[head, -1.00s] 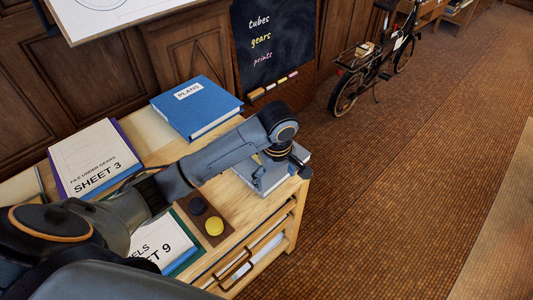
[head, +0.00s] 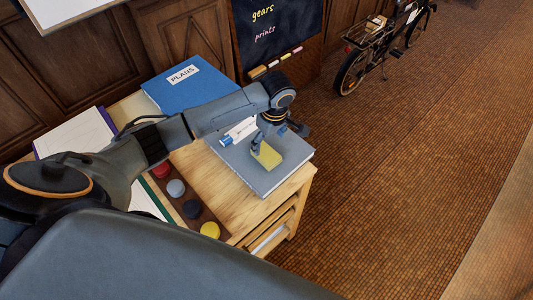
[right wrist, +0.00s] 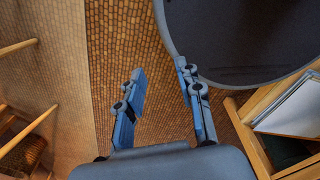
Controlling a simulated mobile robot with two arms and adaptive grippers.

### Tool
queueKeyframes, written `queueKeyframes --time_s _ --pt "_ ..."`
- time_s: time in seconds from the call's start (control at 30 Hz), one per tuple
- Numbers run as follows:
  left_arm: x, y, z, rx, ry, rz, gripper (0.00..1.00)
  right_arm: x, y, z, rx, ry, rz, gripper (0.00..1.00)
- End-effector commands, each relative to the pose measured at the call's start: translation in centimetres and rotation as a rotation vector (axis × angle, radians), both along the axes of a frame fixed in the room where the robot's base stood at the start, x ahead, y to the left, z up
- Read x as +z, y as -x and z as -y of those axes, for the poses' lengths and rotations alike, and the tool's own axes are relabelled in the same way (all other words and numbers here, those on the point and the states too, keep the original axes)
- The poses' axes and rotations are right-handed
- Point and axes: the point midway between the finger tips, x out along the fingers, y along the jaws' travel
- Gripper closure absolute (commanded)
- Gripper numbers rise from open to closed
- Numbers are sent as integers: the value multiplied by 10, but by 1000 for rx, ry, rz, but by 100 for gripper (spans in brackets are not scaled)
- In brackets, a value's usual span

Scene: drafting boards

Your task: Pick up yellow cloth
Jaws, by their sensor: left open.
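The yellow cloth (head: 268,155) is a small flat square lying on a grey book (head: 285,176) at the right end of the wooden cabinet top. My left gripper (head: 262,148) points down right over the cloth, its fingertips at the cloth's far left part. It is open; whether the fingers touch the cloth I cannot tell. My right gripper (right wrist: 160,68) shows in the right wrist view, fingers apart with nothing between them, above the brown floor.
A blue "PLANS" binder (head: 188,82) lies behind my left arm. A blue-and-white object (head: 239,131) lies on the grey book beside the gripper. A brown strip with coloured discs (head: 192,208) is at the front. A bicycle (head: 380,45) stands beyond, on open floor.

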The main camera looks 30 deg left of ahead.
Motion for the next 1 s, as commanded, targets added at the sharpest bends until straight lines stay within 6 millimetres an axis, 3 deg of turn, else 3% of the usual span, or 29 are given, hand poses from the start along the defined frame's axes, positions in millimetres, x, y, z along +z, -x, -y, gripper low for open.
queueKeyframes --time_s 0.17,0.3,0.5,0.73,1.0 --pt "-12 2 -1 0 -2 -2 17 5 -26 -3 0 -4 38 64" --pt "-33 7 -2 -2 -2 -4 17 15 -45 -10 -2 -15 70 64" --pt "-54 5 -5 0 -2 1 17 14 -39 -19 -6 -25 60 64" --pt "-56 5 -5 -1 -1 1 17 13 -23 -17 -6 -23 36 64" --pt "-56 5 -5 -1 -1 1 70 13 -23 -11 -3 -14 35 64"
